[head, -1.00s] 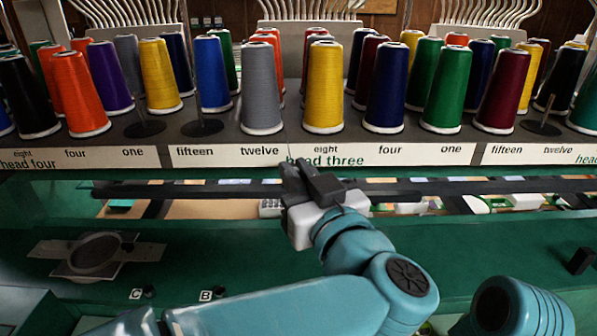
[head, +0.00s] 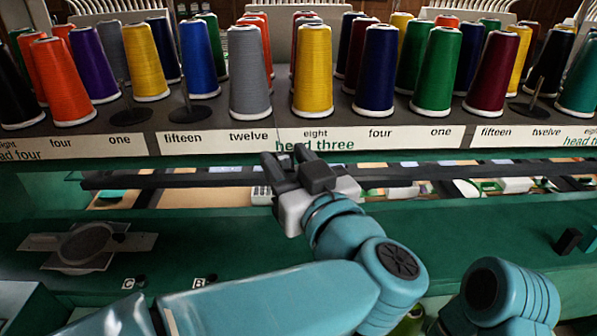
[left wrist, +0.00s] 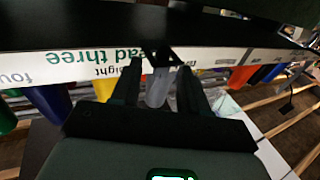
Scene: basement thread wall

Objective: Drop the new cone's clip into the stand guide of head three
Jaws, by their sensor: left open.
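The head three stand shows its label (head: 315,146) on the front of the thread shelf. Above it stand a yellow cone (head: 313,75) and, to its left, a grey cone (head: 249,75). I cannot tell which cone is the new one. My left gripper (head: 288,160) is just below the label, fingers apart. In the left wrist view, its fingers (left wrist: 160,68) straddle the picture of the grey cone (left wrist: 158,90), which lies beyond them. A small dark piece shows near the fingertips; I cannot tell whether it is clip or guide. A thin thread line crosses the label. My right gripper is out of view.
Several cones crowd the shelf on both sides. Empty dark spindle discs (head: 194,114) stand left of the grey cone. A dark rail (head: 440,174) runs below the shelf. A round hoop frame (head: 88,243) lies on the green table (head: 480,230), which is mostly clear.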

